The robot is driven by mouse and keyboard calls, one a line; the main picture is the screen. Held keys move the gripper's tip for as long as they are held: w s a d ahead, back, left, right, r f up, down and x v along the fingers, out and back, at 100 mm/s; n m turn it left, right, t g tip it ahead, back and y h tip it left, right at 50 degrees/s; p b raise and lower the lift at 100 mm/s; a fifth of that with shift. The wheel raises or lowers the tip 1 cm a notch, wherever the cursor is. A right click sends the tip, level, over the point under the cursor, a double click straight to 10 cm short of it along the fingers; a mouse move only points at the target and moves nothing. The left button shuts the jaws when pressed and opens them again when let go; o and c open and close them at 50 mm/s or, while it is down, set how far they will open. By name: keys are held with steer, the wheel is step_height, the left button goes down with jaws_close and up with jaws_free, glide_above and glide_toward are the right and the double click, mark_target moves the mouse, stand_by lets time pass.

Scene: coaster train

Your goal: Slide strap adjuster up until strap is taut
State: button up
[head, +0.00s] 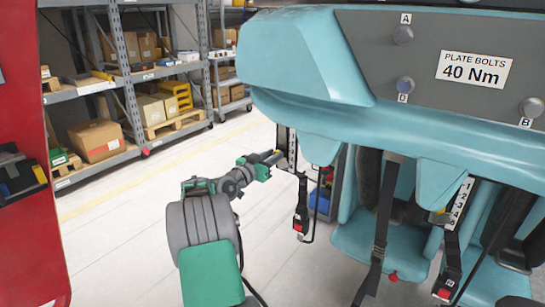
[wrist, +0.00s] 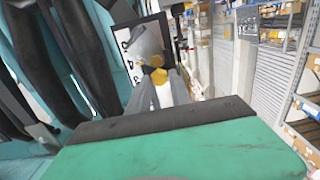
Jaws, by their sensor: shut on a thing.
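My gripper (head: 274,157) is at the dark strap with the numbered scale (head: 292,150) below the teal train body. In the wrist view its yellow-padded fingertips (wrist: 156,76) are shut on a small grey piece (wrist: 147,42), which looks like the strap adjuster. The fingers hide part of it. The numbered scale plate (wrist: 132,62) is right behind the fingers, with figures such as 3 and 4 showing. A dark buckle with a red button (head: 300,215) hangs below to the right of the gripper. How taut the strap is cannot be told.
The teal train body (head: 300,60) overhangs just above and right of my gripper. Teal seats with more straps and a second numbered scale (head: 460,200) are at the right. Shelving (head: 130,80) stands at the back left. The floor between is clear.

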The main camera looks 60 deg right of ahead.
jaws_close()
step_height(320, 180, up, 3)
steer(key=shift+r, duration=0.15)
steer(key=o, duration=1)
jaws_free()
steer(key=shift+a, duration=0.1)
steer(key=w+a, duration=0.1)
steer(key=a, duration=0.6)
steer(key=shift+w+a, duration=0.15)
steer(key=shift+a, duration=0.1)
